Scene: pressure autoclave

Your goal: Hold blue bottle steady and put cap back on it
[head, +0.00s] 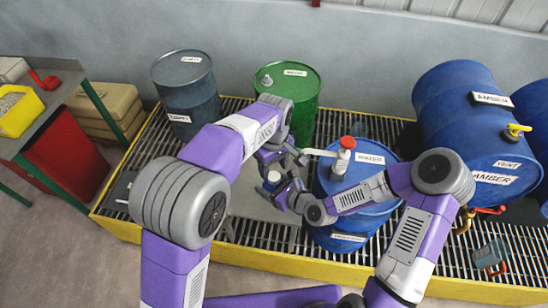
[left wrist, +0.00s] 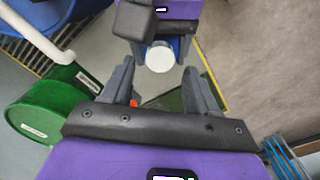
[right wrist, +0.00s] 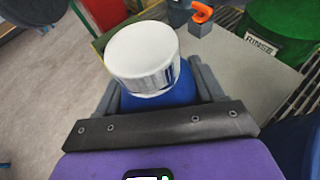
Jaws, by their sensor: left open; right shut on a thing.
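The blue bottle (right wrist: 172,98) stands between the fingers of my right gripper (head: 284,190), which is shut on it. A wide white round top with a printed side band (right wrist: 142,50) sits over its blue body; I cannot tell if this is the cap or how it is seated. The white top (left wrist: 160,57) also shows in the left wrist view, beyond my left fingertips. My left gripper (left wrist: 160,80) is open with nothing between its fingers. In the head view, the left gripper (head: 283,157) is close to the bottle's white top (head: 273,176).
A small orange-topped object (right wrist: 202,12) is near the bottle on a grey plate (right wrist: 248,62). A blue drum (head: 340,238) with a red-and-white fitting (head: 343,155) stands close right of my grippers. Green (head: 300,85) and dark blue-grey (head: 186,88) drums stand behind on the grating.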

